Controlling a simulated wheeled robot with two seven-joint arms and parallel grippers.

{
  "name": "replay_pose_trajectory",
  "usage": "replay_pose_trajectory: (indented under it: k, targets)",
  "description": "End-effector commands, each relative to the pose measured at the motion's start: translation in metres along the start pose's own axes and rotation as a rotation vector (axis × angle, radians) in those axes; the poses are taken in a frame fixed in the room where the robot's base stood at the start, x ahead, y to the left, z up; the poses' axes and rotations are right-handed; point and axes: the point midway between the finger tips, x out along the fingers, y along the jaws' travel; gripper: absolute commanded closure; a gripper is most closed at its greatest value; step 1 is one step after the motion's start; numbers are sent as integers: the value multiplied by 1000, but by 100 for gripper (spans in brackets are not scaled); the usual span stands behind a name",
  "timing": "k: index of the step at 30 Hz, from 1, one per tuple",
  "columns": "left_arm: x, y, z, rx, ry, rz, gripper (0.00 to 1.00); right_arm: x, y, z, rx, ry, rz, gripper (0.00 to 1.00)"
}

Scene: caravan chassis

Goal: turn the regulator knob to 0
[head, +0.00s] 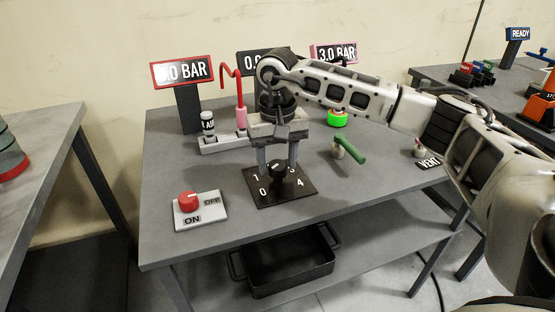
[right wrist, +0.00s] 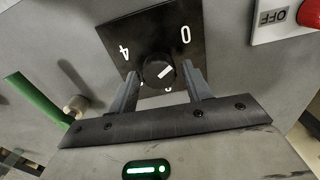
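The black regulator knob (head: 278,168) stands on a black dial plate (head: 283,199) with white numbers on the table. In the right wrist view, the knob (right wrist: 158,70) carries a short white line slanting toward the upper right; the 0 is at upper right and the 4 at upper left. I cannot tell exactly which number the line marks. My right gripper (head: 278,169) is above the plate, pointing down. Its fingers (right wrist: 160,78) are open on either side of the knob, with visible gaps. Some numbers are hidden by the fingers and knob. My left gripper is not in view.
A red ON/OFF knob (head: 188,201) sits on a white plate at left. A green-handled valve (head: 350,151) and a green-topped button (head: 337,118) stand at right. Gauge signs, one reading 3.0 BAR (head: 334,52), stand behind. A black tray (head: 290,267) is below.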

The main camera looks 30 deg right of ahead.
Motion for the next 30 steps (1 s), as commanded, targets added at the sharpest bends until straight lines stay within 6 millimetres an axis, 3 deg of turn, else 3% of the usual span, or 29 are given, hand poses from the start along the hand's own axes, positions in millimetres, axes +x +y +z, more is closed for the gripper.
replay_pose_trajectory:
  k: [9, 14, 30]
  targets:
    - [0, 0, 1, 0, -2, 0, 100, 0, 0, 0, 1, -2, 1, 43]
    - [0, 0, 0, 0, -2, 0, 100, -13, 0, 0, 2, 1, 1, 43]
    - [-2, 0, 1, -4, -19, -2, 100, -134, 0, 0, 1, 2, -1, 43]
